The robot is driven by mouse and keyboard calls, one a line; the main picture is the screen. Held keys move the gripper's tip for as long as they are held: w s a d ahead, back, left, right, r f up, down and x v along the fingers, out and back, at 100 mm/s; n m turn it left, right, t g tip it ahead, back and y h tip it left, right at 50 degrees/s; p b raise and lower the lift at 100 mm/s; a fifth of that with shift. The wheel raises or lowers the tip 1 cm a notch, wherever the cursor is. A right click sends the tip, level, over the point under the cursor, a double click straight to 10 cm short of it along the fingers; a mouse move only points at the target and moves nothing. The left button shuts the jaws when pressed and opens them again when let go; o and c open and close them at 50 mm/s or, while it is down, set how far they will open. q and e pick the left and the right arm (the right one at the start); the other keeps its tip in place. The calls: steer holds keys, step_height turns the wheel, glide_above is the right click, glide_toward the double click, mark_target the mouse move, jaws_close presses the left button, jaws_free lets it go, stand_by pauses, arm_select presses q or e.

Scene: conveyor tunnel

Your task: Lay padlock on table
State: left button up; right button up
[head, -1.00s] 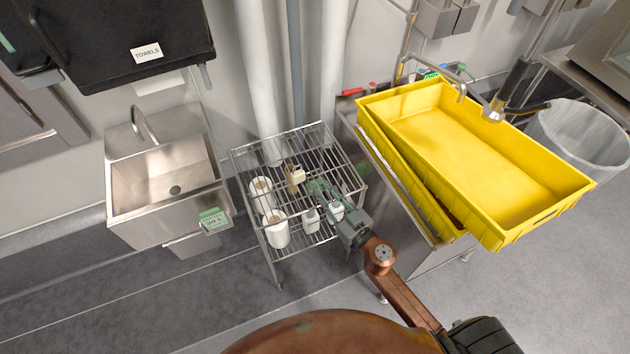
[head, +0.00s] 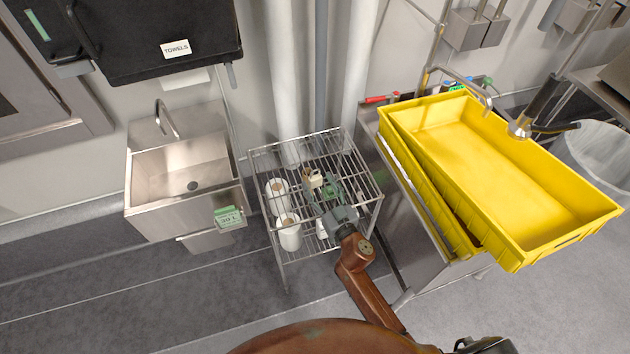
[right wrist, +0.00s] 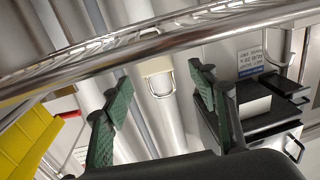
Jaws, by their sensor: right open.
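The padlock (head: 315,178) is a small cream block at the wire rack's top level. In the right wrist view the padlock (right wrist: 158,68) shows a cream body and a metal shackle. My right gripper (head: 328,189) is over the rack, just right of the padlock. Its green fingers (right wrist: 160,92) are open, with the padlock showing in the gap between them and touching neither. Whether the padlock rests on the wires or hangs there I cannot tell. No separate table is clear; the metal wire rack (head: 352,150) is the nearest stand. My left gripper is out of view.
White paper rolls (head: 288,236) stand in the rack's left part. A steel sink (head: 184,170) is at left, and a yellow crate (head: 500,170) at right. White pipes (head: 285,75) rise behind the rack. The rack's bars lie close around my right gripper.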

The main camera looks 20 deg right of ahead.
mark_target(315, 177)
steer(key=w, duration=0.3)
steer(key=shift+w+a, duration=0.15)
steer(key=shift+w, duration=0.1)
steer(key=shift+c, duration=0.7)
steer(key=c, duration=1.3)
steer(key=shift+r, duration=0.2)
